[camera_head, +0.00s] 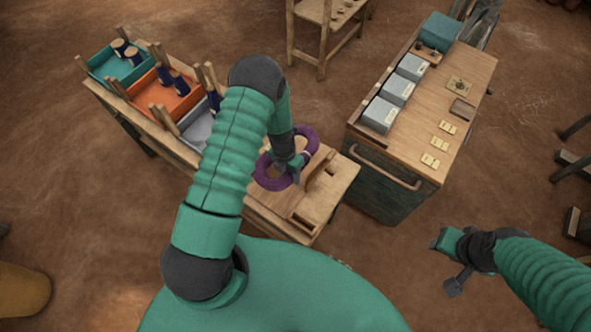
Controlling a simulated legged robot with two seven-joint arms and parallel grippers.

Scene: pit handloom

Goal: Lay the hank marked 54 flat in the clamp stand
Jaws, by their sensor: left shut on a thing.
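A purple ring-shaped hank (309,139) is in my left gripper (289,174), which is shut on it over the right end of the long wooden bench. No number can be read on the hank. A wooden stand with an upright piece (321,172), seemingly the clamp stand, is on the bench just right of the hank. I cannot tell whether the hank touches it. My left arm hides part of the hank and bench. My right gripper (446,265) is at the lower right, its fingers apart and empty, away from the bench.
Teal (105,66), orange (181,103) and grey (196,131) trays with dark spools and wooden posts line the bench's left part. A wooden-topped cabinet (468,75) with grey boxes (397,90) and small yellow cards (440,142) stands right. A wooden chair (322,40) stands behind.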

